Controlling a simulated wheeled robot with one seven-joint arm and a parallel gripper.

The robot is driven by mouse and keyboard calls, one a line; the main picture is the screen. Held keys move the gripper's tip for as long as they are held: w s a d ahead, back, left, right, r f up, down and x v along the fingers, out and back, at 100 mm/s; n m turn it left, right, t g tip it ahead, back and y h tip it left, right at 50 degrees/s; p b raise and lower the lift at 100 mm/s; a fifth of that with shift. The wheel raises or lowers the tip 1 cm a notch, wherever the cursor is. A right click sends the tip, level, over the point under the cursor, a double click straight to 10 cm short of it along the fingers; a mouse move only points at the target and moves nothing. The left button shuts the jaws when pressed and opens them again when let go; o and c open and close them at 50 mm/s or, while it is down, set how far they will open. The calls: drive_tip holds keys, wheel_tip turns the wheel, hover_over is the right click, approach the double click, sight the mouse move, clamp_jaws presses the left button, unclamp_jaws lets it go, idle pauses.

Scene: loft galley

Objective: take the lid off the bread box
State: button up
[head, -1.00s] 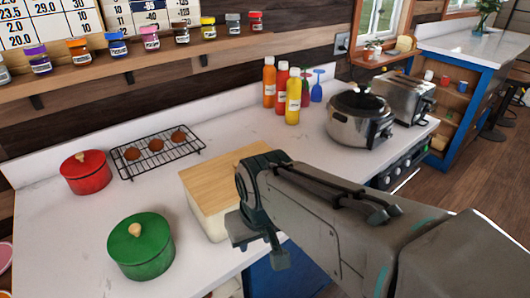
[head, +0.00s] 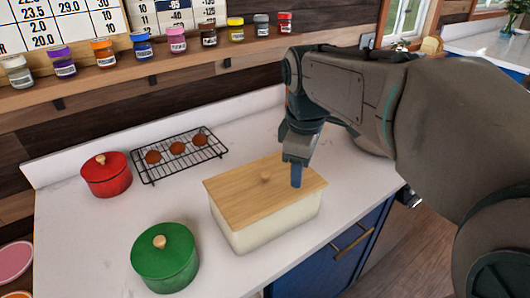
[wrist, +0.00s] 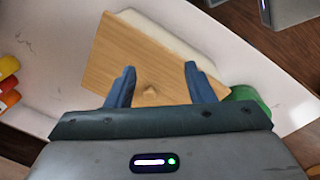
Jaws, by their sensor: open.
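The bread box (head: 265,230) is a cream box standing on the white counter. Its flat light-wood lid (head: 240,200) lies on top, with a small round knob (head: 265,177) in the middle. My gripper (head: 297,172) points down over the right part of the lid in the head view, apart from the knob. Whether the fingertips touch the lid is unclear.
A green pot (head: 165,258) stands close to the box's left, and a red pot (head: 106,174) stands farther back. A wire rack (head: 180,153) with buns lies behind. A shelf (head: 150,75) of jars runs along the wall. The counter (head: 90,235) is bare at left.

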drive_tip(key=w+a+r+n+g, duration=0.1)
drive_tip(key=w+a+r+n, duration=0.55)
drive_tip(key=n, duration=0.45)
hover_over(265, 174)
drive_tip(key=f, duration=0.9)
drive_tip(key=shift+d+p, duration=0.2)
drive_tip(key=shift+p, duration=0.1)
drive_tip(key=shift+a+f+p, duration=0.15)
drive_tip(key=shift+f+p, duration=0.2)
drive_tip(key=shift+f, duration=2.25)
clamp_jaws()
